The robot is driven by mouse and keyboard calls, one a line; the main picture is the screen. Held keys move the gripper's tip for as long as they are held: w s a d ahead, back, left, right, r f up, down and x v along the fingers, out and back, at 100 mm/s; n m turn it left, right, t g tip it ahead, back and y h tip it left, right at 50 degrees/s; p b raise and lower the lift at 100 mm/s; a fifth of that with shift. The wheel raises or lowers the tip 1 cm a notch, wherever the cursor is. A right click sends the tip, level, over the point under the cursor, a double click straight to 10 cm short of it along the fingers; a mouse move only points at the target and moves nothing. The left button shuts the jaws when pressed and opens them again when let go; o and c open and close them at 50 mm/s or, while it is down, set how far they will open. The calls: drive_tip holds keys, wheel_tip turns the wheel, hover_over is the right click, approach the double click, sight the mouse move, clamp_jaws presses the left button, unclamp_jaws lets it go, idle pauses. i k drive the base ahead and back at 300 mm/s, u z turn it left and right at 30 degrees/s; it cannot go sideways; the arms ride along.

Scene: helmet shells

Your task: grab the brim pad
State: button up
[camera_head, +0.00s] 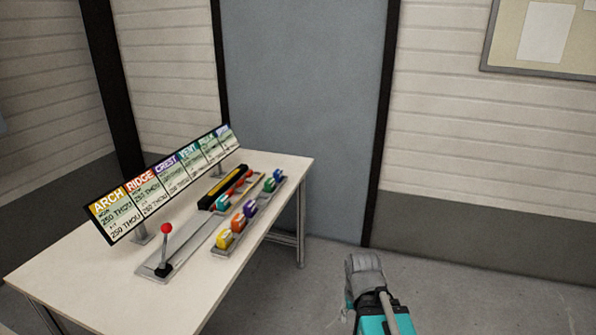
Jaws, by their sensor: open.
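Several small coloured pads sit on a grey rack on the table: yellow (225,239), orange (238,222), purple (250,209), green (269,185) and blue (278,174). None bears a name I can read, so I cannot tell which is the brim pad. My gripper (363,266) is at the lower middle, over the floor to the right of the table and well apart from the pads. It is open, and I see nothing in it.
The white table (110,293) carries a sign board (165,184) with coloured headings, a red-knobbed lever (166,240) and a black-and-yellow bar (223,188). A teal piece (222,202) lies by the bar. Grey floor (460,290) is clear at right.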

sight(278, 174)
drive_tip(key=z, duration=0.1)
drive_tip(key=i, duration=1.55)
drive_tip(key=u, duration=0.6)
